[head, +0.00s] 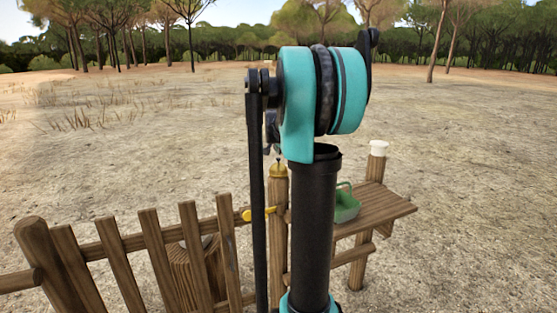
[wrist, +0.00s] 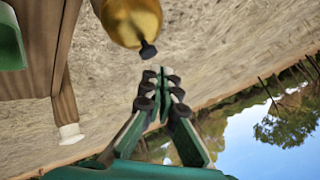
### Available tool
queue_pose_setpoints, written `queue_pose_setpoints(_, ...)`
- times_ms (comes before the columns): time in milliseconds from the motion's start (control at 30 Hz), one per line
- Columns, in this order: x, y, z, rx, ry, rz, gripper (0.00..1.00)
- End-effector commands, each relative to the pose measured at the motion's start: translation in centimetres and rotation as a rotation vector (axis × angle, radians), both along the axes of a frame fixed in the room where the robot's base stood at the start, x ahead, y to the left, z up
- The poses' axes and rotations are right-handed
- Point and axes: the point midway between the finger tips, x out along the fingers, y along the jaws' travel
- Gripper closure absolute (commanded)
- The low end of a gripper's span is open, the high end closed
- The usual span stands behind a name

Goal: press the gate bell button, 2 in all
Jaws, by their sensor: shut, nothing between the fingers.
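The gate bell (head: 278,171) is a brass dome on top of a wooden gate post, with a small dark button (head: 278,158) on it. In the wrist view, the bell (wrist: 130,18) shows at the top, with its black button (wrist: 147,50) pointing towards my fingers. My gripper (wrist: 166,74) is shut and empty. Its fingertips are near the button, with a small gap between them in the picture. I cannot tell the exact distance. In the head view, my arm mostly hides my gripper, just above the bell.
A wooden picket fence (head: 188,255) runs left from the bell post, with a yellow latch (head: 258,214) beside it. A wooden shelf (head: 385,208) to the right bears a green basket (head: 347,206). A white-capped post (head: 378,149) stands behind it. Open dry ground lies beyond.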

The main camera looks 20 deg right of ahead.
Motion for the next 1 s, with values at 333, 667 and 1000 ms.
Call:
queue_pose_setpoints(333, 0.0, 0.0, -0.04, 0.0, 0.0, 0.0, 1.0)
queue_pose_setpoints(667, -0.01, 0.01, -0.83, 0.0, 0.0, 0.0, 1.0)
queue_pose_setpoints(1000, -0.01, 0.0, -0.86, 0.0, 0.0, 0.0, 1.0)
